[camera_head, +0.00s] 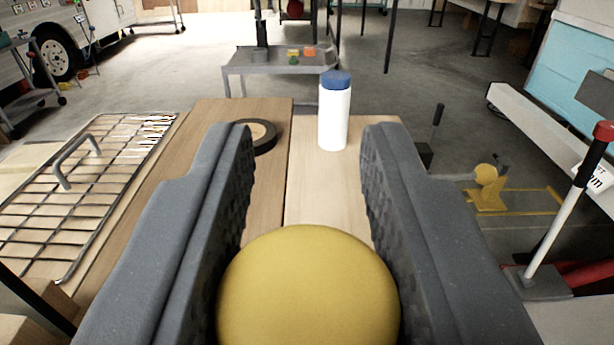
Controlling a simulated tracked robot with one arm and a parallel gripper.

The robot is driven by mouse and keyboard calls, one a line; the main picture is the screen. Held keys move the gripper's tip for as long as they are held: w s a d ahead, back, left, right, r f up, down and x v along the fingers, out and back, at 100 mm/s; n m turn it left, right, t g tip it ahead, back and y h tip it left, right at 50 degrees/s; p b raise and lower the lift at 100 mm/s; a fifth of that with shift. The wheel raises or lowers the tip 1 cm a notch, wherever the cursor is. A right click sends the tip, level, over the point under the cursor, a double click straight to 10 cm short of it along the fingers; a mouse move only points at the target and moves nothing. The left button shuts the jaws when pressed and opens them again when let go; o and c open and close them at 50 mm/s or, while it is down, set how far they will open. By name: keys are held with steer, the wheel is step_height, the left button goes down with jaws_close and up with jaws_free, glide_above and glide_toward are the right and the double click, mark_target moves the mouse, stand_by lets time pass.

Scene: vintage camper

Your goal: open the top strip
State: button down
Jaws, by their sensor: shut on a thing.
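My gripper (308,150) points forward over a wooden worktop (265,195), its two dark grey padded fingers on either side of the picture's middle. A smooth yellow rounded thing (308,290) sits between the fingers at the bottom and fills the gap there. Its lower part is cut off by the picture edge. The fingertips are apart, with bare wood showing between them. I cannot make out which thing is the top strip, nor any opening in it.
A white bottle with a blue cap (334,118) stands upright beyond the fingertips. A dark tape roll (262,136) lies left of it. A wire rack (85,195) lies at left. A grey cart (285,65) stands behind. A red-topped pole (565,205) rises at right.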

steer(key=d+r+m, duration=0.3)
steer(key=r+m, duration=0.1)
steer(key=r, duration=0.3)
steer(key=d+r+m, duration=0.3)
steer(key=d+r, duration=0.1)
steer(key=r, duration=0.3)
steer(key=d+r+m+b, duration=0.1)
steer(key=d+r+m, duration=0.2)
steer(key=d, duration=0.6)
steer(key=d+r+m+b, duration=0.1)
steer(key=d+r+m, duration=0.3)
steer(key=d, duration=0.6)
steer(key=shift+d+b, duration=0.25)
steer(key=shift+b, duration=0.05)
steer(key=shift+f, duration=0.1)
steer(key=c, duration=1.1)
jaws_free()
steer(key=shift+r, duration=0.3)
